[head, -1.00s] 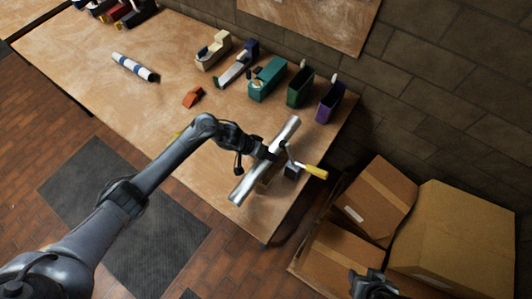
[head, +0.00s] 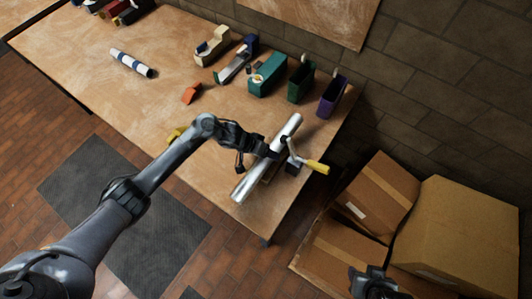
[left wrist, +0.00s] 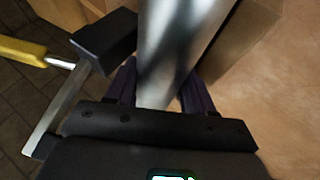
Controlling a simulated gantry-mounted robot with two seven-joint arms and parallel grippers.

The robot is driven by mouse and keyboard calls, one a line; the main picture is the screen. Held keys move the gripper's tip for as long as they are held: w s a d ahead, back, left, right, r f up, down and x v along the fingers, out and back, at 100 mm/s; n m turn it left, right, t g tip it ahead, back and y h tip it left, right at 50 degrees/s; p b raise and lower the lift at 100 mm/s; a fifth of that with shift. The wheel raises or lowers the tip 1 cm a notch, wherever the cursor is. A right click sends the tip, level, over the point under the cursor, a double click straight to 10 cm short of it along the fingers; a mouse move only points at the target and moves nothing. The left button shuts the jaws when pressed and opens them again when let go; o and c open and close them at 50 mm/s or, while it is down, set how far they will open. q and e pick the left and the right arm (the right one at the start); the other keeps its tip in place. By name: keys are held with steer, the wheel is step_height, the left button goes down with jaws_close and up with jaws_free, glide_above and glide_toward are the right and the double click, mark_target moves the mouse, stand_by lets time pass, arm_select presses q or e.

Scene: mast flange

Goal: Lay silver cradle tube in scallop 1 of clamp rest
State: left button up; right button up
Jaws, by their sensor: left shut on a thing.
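The silver cradle tube (head: 250,181) lies slantwise over the right end of the table. My left gripper (head: 274,150) is shut around its middle; in the left wrist view the tube (left wrist: 170,50) runs between the two fingers. A wooden block (left wrist: 240,45), which looks like the clamp rest, shows beside and below the tube. A clamp with a yellow handle (head: 317,167) stands right of the tube, its dark pad (left wrist: 105,40) close to it. The scallops are hidden, so I cannot tell whether the tube touches one. My right gripper (head: 372,283) is far off at the bottom right.
Teal (head: 267,75), green (head: 300,82) and purple (head: 332,96) holders stand along the back edge. A striped roll (head: 131,63) and an orange block (head: 191,93) lie further left. Cardboard boxes (head: 460,235) stand right of the table. The table's middle is mostly clear.

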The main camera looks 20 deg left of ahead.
arm_select(q)
steer(key=o, duration=1.3)
steer(key=shift+s+a+f, duration=0.2)
steer(key=shift+a+f, duration=0.1)
steer(key=shift+f, duration=0.35)
steer(key=shift+s+a+f, duration=0.2)
steer(key=shift+a+f, duration=0.1)
steer(key=shift+f, duration=0.3)
steer(key=shift+w+r, duration=0.1)
steer(key=shift+r, duration=0.4)
steer(key=shift+o, duration=0.4)
step_height(320, 180, up, 2)
steer(key=shift+r+p, duration=0.25)
steer(key=shift+p, duration=0.25)
steer(key=v, duration=0.4)
steer(key=p+v, duration=0.1)
steer(key=v, duration=0.1)
steer(key=shift+a+f, duration=0.25)
steer(key=shift+a, duration=0.15)
steer(key=r, duration=0.3)
steer(key=shift+s+a+r+p, duration=0.15)
steer(key=shift+s+a+p, duration=0.15)
steer(key=shift+s+a, duration=0.05)
arm_select(e)
steer(key=shift+w+d+r, duration=0.1)
steer(key=shift+d+r, duration=0.05)
steer(key=shift+r, duration=0.45)
steer(key=shift+w+d+r, duration=0.1)
steer(key=shift+r, duration=0.45)
